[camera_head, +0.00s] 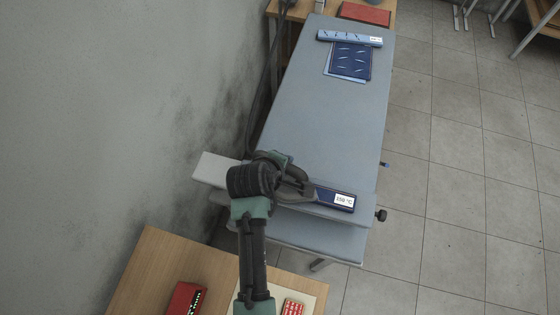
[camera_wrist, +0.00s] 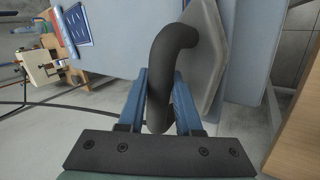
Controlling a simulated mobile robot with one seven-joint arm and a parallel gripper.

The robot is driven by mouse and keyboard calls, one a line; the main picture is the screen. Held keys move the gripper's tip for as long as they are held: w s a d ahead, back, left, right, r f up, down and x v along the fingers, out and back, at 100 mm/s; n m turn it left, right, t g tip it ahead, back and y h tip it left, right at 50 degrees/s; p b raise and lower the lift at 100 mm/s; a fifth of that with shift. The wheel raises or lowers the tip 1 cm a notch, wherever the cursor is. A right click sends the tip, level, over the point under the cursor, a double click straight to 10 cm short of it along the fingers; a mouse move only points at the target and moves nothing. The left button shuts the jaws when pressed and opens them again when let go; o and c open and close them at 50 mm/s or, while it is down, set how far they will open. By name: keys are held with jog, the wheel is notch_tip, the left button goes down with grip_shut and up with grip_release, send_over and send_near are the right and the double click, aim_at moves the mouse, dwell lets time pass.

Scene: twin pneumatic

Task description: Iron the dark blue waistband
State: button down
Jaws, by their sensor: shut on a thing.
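The dark blue waistband (camera_head: 324,192), with a white temperature label (camera_head: 344,200), lies on a narrow grey board (camera_head: 215,170) at the near end of the ironing table. My gripper (camera_head: 284,184) is over that board, just left of the waistband, largely hidden by my arm. In the wrist view my gripper (camera_wrist: 161,75) has its blue fingers on either side of a black curved handle (camera_wrist: 172,45), shut on the iron. The iron's grey body (camera_wrist: 208,60) shows beside it. In the head view the iron (camera_head: 297,191) is at the waistband's left end; whether they touch I cannot tell.
The ironing table (camera_head: 320,120) is bare in its middle. A wooden table (camera_head: 150,270) with red items stands at front left, and a wall (camera_head: 100,100) at left.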

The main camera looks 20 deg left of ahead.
aim_at(254, 156)
jog(key=shift+d+r+p, duration=0.15)
jog(key=shift+d+p, duration=0.5)
jog(key=shift+d, duration=0.95)
jog(key=shift+d+r+p, duration=0.1)
jog(key=shift+d+p, duration=0.5)
jog(key=shift+d, duration=1)
jog(key=shift+s+d+f, duration=0.1)
jog(key=shift+d, duration=0.85)
jog(key=shift+s+d+f, duration=0.1)
jog(key=shift+d, duration=0.8)
jog(key=shift+w+a, duration=0.1)
jog(key=shift+a, duration=0.05)
jog(key=shift+w+a+r, duration=0.1)
jog(key=shift+a+r, duration=0.05)
jog(key=shift+a, duration=0.85)
jog(key=shift+w+a+r, duration=0.1)
jog(key=shift+a, duration=0.9)
jog(key=shift+a+f, duration=0.15)
jog(key=shift+a, duration=1.35)
jog(key=shift+a, duration=1.85)
jog(key=shift+a, duration=0.1)
jog(key=shift+w+a+b, duration=0.15)
jog(key=shift+a+b, duration=0.15)
jog(key=shift+a, duration=3.05)
